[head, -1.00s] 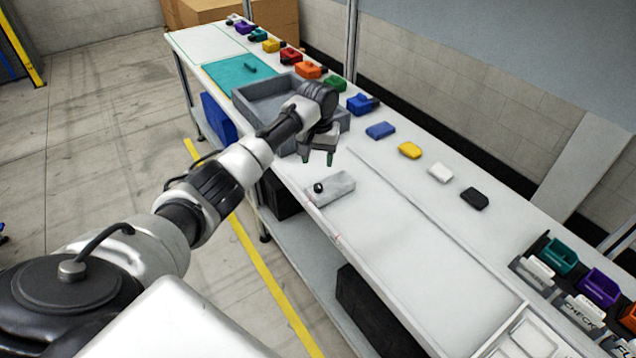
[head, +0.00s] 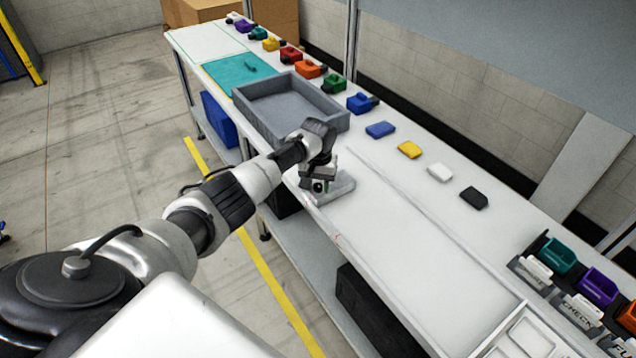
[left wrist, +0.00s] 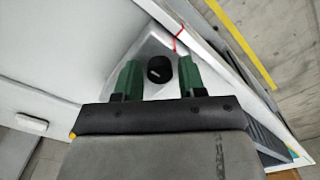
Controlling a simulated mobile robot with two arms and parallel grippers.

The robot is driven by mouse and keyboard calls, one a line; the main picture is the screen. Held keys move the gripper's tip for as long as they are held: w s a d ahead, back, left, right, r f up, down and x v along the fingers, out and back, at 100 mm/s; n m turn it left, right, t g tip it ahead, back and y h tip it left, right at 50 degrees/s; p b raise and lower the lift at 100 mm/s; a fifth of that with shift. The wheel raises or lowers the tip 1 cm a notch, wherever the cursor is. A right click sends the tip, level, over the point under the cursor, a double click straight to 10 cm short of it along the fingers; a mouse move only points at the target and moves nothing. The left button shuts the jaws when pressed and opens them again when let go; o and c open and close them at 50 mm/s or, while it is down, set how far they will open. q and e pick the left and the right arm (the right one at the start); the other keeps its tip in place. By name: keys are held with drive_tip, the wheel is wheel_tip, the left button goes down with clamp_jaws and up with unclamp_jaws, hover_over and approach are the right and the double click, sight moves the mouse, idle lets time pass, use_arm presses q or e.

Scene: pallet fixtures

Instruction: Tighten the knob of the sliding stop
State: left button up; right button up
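The sliding stop (head: 341,186) is a light grey block on the white bench near its front edge. Its round black knob (head: 319,187) faces the bench's front. My left gripper (head: 318,182) is at the stop, with its fingers around the knob in the head view. In the left wrist view, the black knob (left wrist: 160,69) lies between the two green fingers (left wrist: 160,78). The fingers are apart, with a gap clearest on the knob's left side. Part of the stop (left wrist: 155,45) shows behind the knob. My right gripper is not in view.
A grey tray (head: 262,128) stands on the bench behind the gripper. A row of coloured blocks, including a blue one (head: 380,130) and a yellow one (head: 409,150), lies along the back. The bench top (head: 400,230) right of the stop is clear.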

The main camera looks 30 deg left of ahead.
use_arm(q)
drive_tip(key=c, duration=0.6)
drive_tip(key=shift+c, duration=0.2)
